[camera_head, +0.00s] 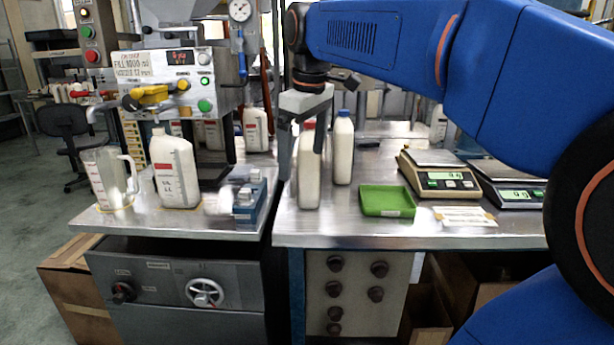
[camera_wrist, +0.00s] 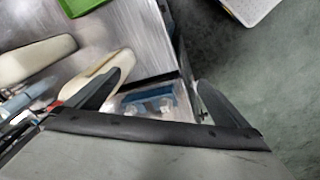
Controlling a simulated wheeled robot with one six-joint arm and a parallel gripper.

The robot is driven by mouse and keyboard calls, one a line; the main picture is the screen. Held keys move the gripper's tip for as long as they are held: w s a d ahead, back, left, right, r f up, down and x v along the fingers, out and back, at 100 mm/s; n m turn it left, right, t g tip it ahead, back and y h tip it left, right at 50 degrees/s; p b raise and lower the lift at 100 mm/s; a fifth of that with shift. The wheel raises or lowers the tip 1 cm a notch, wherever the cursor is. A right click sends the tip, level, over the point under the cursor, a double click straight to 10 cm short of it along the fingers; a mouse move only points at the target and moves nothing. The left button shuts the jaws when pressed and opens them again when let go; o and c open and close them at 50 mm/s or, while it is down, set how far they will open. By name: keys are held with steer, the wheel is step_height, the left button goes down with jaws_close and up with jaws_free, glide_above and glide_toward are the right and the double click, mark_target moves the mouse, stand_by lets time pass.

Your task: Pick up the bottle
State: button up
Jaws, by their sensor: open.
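A white bottle with a red cap (camera_head: 309,178) stands upright near the left end of the right-hand steel table in the head view. A white bottle with a blue cap (camera_head: 343,150) stands just behind and right of it. My gripper (camera_head: 302,132) is open at the red-capped bottle, with one finger to its left. The wrist view shows the open gripper (camera_wrist: 165,92) with the red-capped bottle (camera_wrist: 108,66) partly hidden behind the left finger. The blue-capped bottle (camera_wrist: 35,58) lies further left there. Whether a finger touches the bottle cannot be told.
A green tray (camera_head: 387,201) and two scales (camera_head: 440,178) (camera_head: 505,187) are to the right. A large white jug (camera_head: 175,172), a clear pitcher (camera_head: 108,178) and a blue block-like device (camera_head: 248,198) stand left, beyond a gap between tables. A filling machine (camera_head: 170,85) rises behind.

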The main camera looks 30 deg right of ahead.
steer(key=w+d+r+n+g, duration=0.1)
steer(key=w+d+r+n, duration=0.1)
steer(key=w+d+r, duration=0.35)
step_height(320, 180, up, 8)
steer(key=n+g, duration=0.1)
steer(key=n, duration=0.2)
glide_above(310, 138)
step_height(310, 138, down, 11)
steer(key=shift+s+d+r, duration=0.1)
steer(key=shift+s+d, duration=0.05)
steer(key=shift+w+f, duration=0.15)
steer(key=shift+f, duration=1.4)
steer(key=shift+w+f, duration=0.1)
steer(key=shift+f, duration=1.4)
steer(key=shift+c, duration=0.3)
steer(key=c, duration=1.9)
steer(key=shift+r, duration=0.1)
